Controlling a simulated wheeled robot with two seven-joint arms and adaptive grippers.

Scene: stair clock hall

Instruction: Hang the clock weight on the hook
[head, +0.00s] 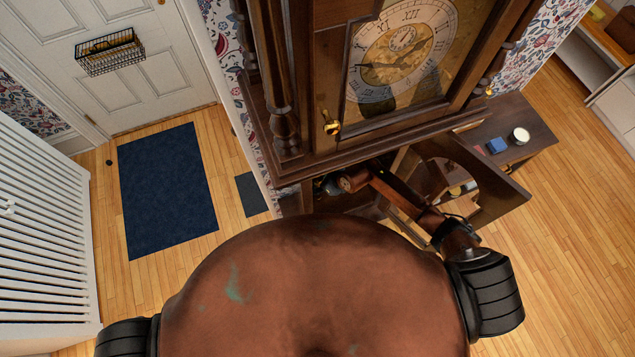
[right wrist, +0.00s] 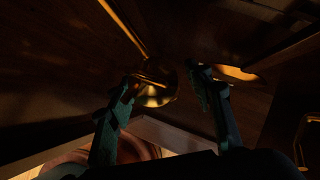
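The tall clock (head: 395,120) stands at the top of the head view, its lower door (head: 490,185) swung open to the right. My right arm reaches into the dark case below the dial, and its gripper (head: 325,186) is small and partly shadowed there. In the right wrist view the two fingers of this gripper (right wrist: 168,82) are apart. A shiny brass round thing (right wrist: 156,96) shows between them, nearer the left finger; I cannot tell whether it is the clock weight or another part. A thin brass rod or cord (right wrist: 124,32) runs above it. I cannot make out the hook. My left gripper is out of view.
Wooden case walls close in around my right gripper. A low dark table (head: 525,128) with a blue box (head: 496,145) and a white-topped round thing (head: 520,136) stands behind the open door. A blue mat (head: 167,190) lies on the floor at the left, near a white railing (head: 40,225).

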